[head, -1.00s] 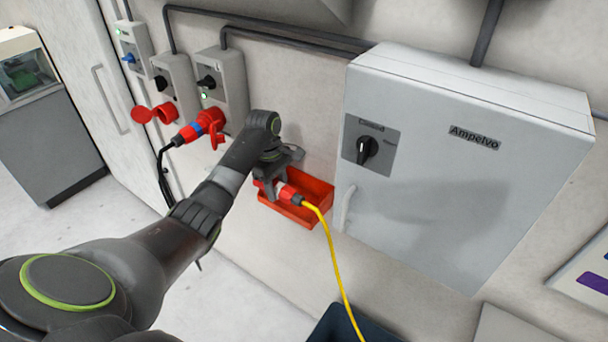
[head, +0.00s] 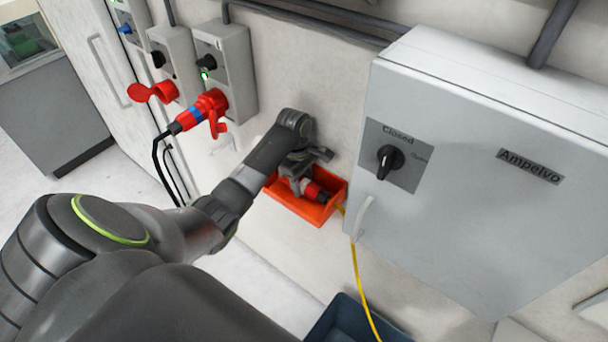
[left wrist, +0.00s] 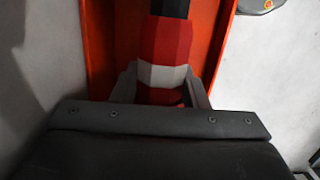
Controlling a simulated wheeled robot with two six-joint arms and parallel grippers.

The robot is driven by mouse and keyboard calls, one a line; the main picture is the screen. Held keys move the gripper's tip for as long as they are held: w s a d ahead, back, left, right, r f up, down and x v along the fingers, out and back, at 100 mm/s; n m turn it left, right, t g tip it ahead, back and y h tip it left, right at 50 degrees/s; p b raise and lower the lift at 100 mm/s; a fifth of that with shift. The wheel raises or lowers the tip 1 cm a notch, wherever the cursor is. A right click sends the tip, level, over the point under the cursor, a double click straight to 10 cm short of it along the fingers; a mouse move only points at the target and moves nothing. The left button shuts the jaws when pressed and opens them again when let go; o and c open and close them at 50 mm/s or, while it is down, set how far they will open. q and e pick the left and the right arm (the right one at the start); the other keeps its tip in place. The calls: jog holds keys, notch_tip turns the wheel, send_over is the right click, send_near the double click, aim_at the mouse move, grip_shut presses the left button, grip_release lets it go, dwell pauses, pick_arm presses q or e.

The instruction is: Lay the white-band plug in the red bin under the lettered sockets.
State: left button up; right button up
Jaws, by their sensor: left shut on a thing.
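The white-band plug (head: 316,191) is red with a black end and a yellow cable. It lies inside the walls of the red bin (head: 298,207) on the wall; I cannot tell whether it touches the bin's floor. My left gripper (head: 301,180) reaches into the bin from above and is shut on the plug, partly hiding it. In the left wrist view, the fingers (left wrist: 162,92) grip both sides of the plug (left wrist: 166,42) at its white band, with the orange-red bin (left wrist: 104,45) around it. My right gripper is not in view.
Socket boxes (head: 224,62) with switches hang up left of the bin; a blue-band red plug (head: 197,112) sits in one. A grey cabinet (head: 480,200) with a handle stands close to the bin's right. A dark blue crate (head: 345,322) is below.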

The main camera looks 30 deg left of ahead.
pick_arm(q)
jog(key=shift+w+a+f, duration=0.15)
jog(key=shift+w+a, duration=0.05)
jog(key=shift+s, duration=0.15)
jog(key=shift+s+d+r, duration=0.1)
jog(key=shift+s+r, duration=0.05)
jog(key=shift+r, duration=0.05)
jog(key=shift+s+d, duration=0.1)
jog(key=shift+f, duration=0.55)
jog(key=o, duration=0.9)
jog(key=shift+f, duration=0.1)
jog(key=shift+c, duration=0.2)
jog(key=o, duration=0.4)
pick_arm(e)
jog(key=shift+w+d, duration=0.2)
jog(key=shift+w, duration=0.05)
